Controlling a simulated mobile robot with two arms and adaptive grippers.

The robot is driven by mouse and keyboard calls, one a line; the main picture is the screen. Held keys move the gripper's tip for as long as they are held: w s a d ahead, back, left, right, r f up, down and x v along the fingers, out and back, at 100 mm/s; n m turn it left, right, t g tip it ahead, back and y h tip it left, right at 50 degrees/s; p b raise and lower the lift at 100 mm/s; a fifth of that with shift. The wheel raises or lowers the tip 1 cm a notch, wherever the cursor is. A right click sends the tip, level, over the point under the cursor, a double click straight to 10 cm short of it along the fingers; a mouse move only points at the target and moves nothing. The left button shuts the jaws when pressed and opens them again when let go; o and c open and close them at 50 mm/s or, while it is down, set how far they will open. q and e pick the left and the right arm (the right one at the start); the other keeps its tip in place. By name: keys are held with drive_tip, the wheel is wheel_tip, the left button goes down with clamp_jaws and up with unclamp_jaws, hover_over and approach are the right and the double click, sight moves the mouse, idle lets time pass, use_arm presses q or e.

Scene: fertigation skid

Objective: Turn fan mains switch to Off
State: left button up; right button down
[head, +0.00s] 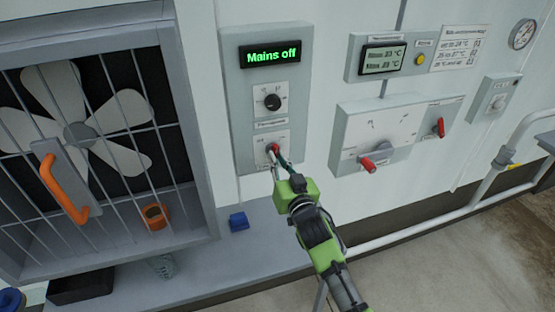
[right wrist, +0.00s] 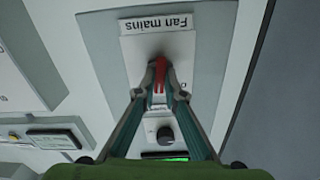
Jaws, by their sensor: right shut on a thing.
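The fan mains switch (head: 274,148) has a red handle and sits on a white plate low on the grey control box (head: 233,110). My right gripper (head: 279,158) is shut on this handle. In the right wrist view the red handle (right wrist: 160,75) stands between the two fingertips (right wrist: 161,84), below the upside-down label "Fan mains" (right wrist: 160,24). The fingers hide part of the plate markings, so the handle's exact setting is hard to read. The green display (head: 270,54) on the box reads "Mains off". My left gripper is not in view.
A black knob (head: 272,102) sits above the switch. A caged fan (head: 78,134) with an orange handle (head: 62,188) is at left. A shelf below holds an orange cup (head: 155,215) and a blue block (head: 238,221). A panel with red levers (head: 385,140) is at right.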

drive_tip(key=n, duration=1)
drive_tip(key=shift+d+n, duration=0.1)
drive_tip(key=shift+n, duration=0.2)
idle(0.4)
drive_tip(key=c, duration=2.1)
unclamp_jaws()
drive_tip(key=v, duration=1.2)
